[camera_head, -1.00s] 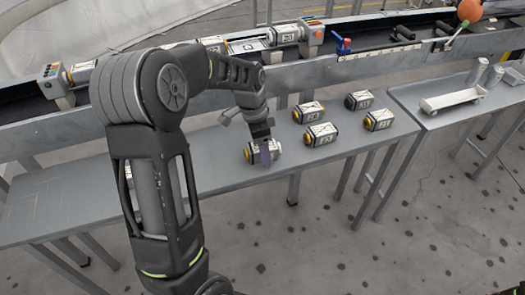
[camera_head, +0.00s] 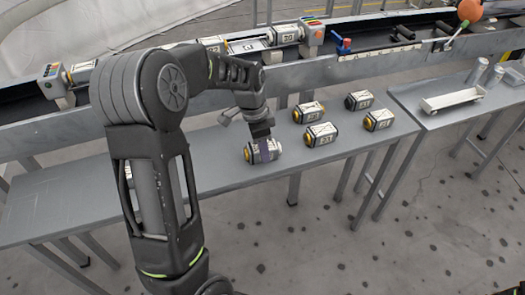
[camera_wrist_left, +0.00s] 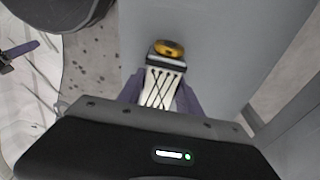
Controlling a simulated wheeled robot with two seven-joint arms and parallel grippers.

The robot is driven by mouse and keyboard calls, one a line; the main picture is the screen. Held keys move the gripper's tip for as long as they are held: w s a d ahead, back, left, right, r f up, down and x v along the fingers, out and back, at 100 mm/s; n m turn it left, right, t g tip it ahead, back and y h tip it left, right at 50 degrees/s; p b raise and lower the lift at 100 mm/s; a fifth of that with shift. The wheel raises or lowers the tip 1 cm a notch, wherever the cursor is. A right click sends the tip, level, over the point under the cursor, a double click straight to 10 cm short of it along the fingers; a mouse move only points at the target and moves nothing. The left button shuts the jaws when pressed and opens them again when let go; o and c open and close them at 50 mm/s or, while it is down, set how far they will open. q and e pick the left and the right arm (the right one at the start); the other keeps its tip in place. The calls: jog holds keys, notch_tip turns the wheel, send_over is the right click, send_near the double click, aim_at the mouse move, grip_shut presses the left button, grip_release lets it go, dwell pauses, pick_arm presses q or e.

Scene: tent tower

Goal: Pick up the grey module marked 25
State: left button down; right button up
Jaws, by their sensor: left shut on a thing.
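My left gripper (camera_head: 262,143) is shut on a grey and white module (camera_head: 276,147) with a yellow end cap, at or just above the front table. In the left wrist view, the purple fingers (camera_wrist_left: 161,98) close on both sides of this module (camera_wrist_left: 158,82). Its pale face has dark crossed lines and its yellow cap points away from the palm. I cannot read its number, and the fingers cover part of it. I cannot tell whether it touches the table. My right gripper is not in view.
Several similar modules, including one in front (camera_head: 320,134) and one at the right (camera_head: 378,120), lie to the right on the grey table (camera_head: 215,165). A conveyor (camera_head: 385,62) runs behind. A white tray (camera_head: 452,100) stands on the right table. The table's front strip is clear.

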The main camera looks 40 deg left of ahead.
pick_arm(q)
jog(key=shift+r, duration=0.1)
notch_tip(320, 180, up, 10)
jog(key=shift+f+p, duration=0.1)
jog(key=shift+p, duration=0.3)
dwell(0.3)
dwell(0.5)
